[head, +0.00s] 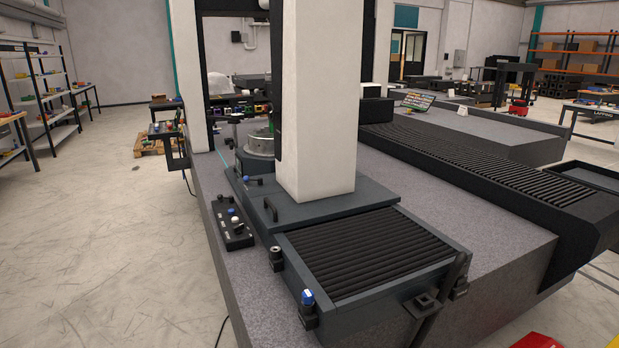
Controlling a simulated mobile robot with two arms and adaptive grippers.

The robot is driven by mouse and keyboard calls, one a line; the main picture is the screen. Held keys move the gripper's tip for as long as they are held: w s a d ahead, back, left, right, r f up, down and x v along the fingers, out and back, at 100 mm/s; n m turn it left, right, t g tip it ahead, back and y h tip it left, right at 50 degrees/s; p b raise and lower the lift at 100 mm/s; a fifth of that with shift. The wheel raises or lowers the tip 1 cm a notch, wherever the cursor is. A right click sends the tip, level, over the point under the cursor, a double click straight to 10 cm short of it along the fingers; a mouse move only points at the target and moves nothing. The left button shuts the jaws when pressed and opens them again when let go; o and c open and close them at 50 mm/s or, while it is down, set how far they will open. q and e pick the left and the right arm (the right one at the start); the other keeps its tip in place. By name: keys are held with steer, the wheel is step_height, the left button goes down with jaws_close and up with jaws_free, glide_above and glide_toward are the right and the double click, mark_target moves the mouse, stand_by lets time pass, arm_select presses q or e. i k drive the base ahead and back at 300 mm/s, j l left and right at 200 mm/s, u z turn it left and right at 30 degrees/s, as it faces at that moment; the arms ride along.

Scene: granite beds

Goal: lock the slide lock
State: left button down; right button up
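A machine slide with black ribbed bellows (375,250) sits on the speckled granite bed (510,270). At its near left corner stands a black fitting with a blue knob (308,298). Another black knob (276,254) stands farther back on the same side. A dark lever-like bar with a square bracket (424,302) is at the slide's near right end. No label shows which of these is the slide lock, and I cannot tell whether it is locked. Neither of my grippers is in view.
A control box (234,228) with a blue knob and a white knob lies left of the slide. A white column (317,100) rises behind the bellows. A second bellows-covered bed (470,160) runs at right. The floor (110,240) at left is largely clear.

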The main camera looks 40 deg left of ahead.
mark_target(246, 179)
steer(key=i+j, duration=0.1)
steer(key=j, duration=0.7)
steer(key=i+j, duration=0.15)
steer(key=j, duration=0.7)
steer(key=i+j, duration=0.1)
steer(key=j, duration=0.7)
steer(key=i+j, duration=0.15)
steer(key=j, duration=0.7)
steer(key=i+j, duration=0.1)
steer(key=j, duration=0.7)
steer(key=i+j, duration=0.1)
steer(key=j, duration=0.75)
steer(key=i+j, duration=0.15)
steer(key=j, duration=0.65)
steer(key=i+j, duration=0.1)
steer(key=j, duration=0.75)
